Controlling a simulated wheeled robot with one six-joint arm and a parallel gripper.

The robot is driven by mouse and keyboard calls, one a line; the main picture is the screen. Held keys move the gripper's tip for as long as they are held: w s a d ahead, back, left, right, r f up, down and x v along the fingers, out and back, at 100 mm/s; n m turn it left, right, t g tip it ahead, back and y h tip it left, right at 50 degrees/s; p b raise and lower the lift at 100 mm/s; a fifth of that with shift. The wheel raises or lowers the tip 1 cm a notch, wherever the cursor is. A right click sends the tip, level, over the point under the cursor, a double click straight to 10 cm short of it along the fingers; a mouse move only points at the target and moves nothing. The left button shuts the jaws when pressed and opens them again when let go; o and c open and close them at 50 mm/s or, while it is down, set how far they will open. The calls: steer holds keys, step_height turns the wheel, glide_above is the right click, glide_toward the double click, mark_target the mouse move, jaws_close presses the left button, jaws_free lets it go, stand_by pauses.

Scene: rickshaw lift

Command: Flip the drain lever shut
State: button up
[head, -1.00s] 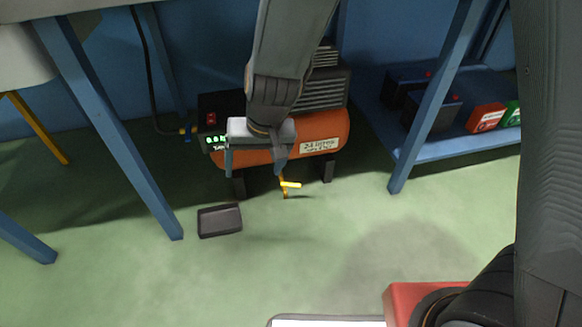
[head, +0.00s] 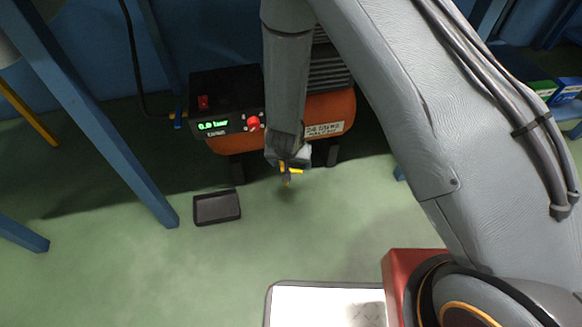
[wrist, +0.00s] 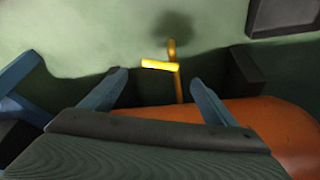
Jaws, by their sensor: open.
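The yellow drain lever (head: 291,171) sits below the orange compressor tank (head: 333,108), partly hidden by my gripper (head: 287,163) in the head view. In the wrist view the lever (wrist: 160,65) lies crosswise to its brass drain pipe (wrist: 178,88), with most of its bar reaching to the left. My gripper (wrist: 159,77) is open, with one finger on each side of the lever and pipe. No finger visibly touches the lever; the exact depth gap cannot be told.
The compressor panel shows a green 0.0 bar display (head: 212,125) beside a red knob (head: 254,123). A dark shallow tray (head: 217,207) lies on the floor left of the lever. A blue table leg (head: 110,140) stands left.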

mark_target(292, 170)
steer(key=b+x, duration=0.3)
steer(key=x, duration=0.4)
steer(key=shift+f, duration=0.1)
